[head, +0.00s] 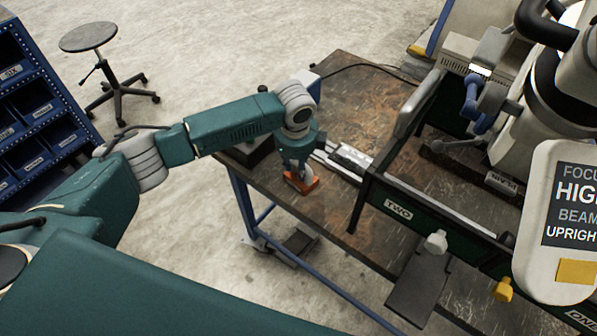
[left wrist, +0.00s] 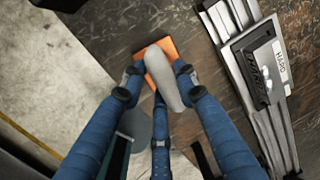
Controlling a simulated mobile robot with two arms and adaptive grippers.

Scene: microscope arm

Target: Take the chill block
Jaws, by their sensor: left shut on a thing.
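What looks like the chill block (head: 302,185) is an orange, flat piece near the left edge of the brown worktable (head: 345,100). In the left wrist view the orange piece (left wrist: 167,50) lies under a grey, rounded, upright part (left wrist: 163,80), which seems to be its grip. My left gripper (head: 297,177) comes down on it from above. In the left wrist view its blue fingers (left wrist: 160,78) close around the grey part from both sides. The fingers hide part of the block, and I cannot tell whether it touches the tabletop. My right gripper is not in view.
A metal rail with a labelled slider (left wrist: 262,75) lies just right of the block. A dark green frame marked TWO (head: 397,208) and a large microscope (head: 560,100) stand further right. A stool (head: 88,37) and blue bin rack (head: 35,110) stand on the floor at left.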

